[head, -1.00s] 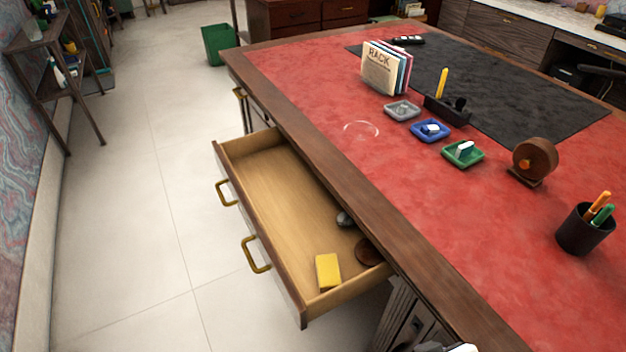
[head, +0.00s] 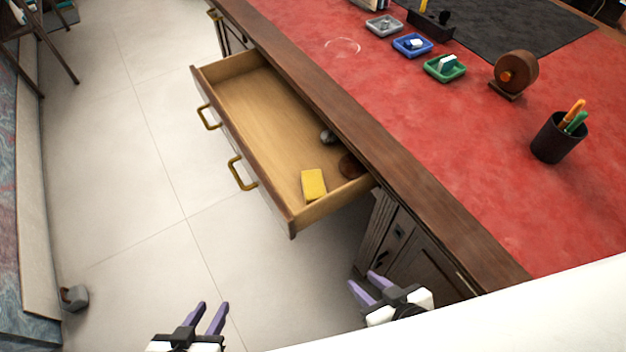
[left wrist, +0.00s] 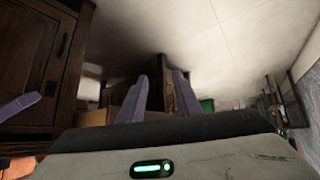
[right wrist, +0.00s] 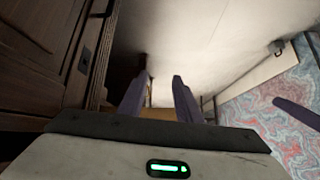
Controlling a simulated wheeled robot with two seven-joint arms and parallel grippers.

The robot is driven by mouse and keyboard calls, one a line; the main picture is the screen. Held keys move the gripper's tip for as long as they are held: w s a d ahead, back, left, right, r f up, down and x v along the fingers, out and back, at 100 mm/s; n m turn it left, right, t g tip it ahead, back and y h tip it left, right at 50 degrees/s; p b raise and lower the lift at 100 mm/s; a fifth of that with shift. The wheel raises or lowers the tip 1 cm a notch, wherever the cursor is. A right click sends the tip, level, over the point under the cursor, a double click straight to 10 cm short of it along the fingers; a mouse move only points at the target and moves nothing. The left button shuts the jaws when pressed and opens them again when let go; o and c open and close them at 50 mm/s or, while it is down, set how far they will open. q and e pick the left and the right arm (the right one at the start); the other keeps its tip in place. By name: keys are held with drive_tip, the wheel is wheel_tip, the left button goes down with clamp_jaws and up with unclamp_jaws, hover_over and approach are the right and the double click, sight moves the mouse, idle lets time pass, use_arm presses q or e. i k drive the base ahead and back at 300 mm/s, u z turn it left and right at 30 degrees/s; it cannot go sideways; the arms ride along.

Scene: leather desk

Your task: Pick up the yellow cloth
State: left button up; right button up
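The yellow cloth (head: 313,185) is a small folded yellow block lying flat in the open wooden drawer (head: 262,112), near its front right corner in the head view. My left gripper (head: 213,308) is low in the head view over the floor, apart from the drawer, with its two purple fingers spread and nothing between them. My right gripper (head: 365,284) is below and right of the drawer, close to the desk's side, also with fingers apart and empty. Both wrist views show spread fingers; the left wrist view (left wrist: 160,95) and right wrist view do not clearly show the cloth.
A dark round object (head: 350,165) and a grey object (head: 327,136) lie in the drawer by the cloth. The desk edge (head: 400,195) overhangs the drawer's right side. A pen cup (head: 559,137) stands on the red desktop.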

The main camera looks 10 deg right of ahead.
sight(313, 184)
drive_tip(key=k, duration=0.4)
drive_tip(key=u, duration=1.7)
drive_tip(key=i, duration=1.1)
drive_tip(key=z, duration=3.35)
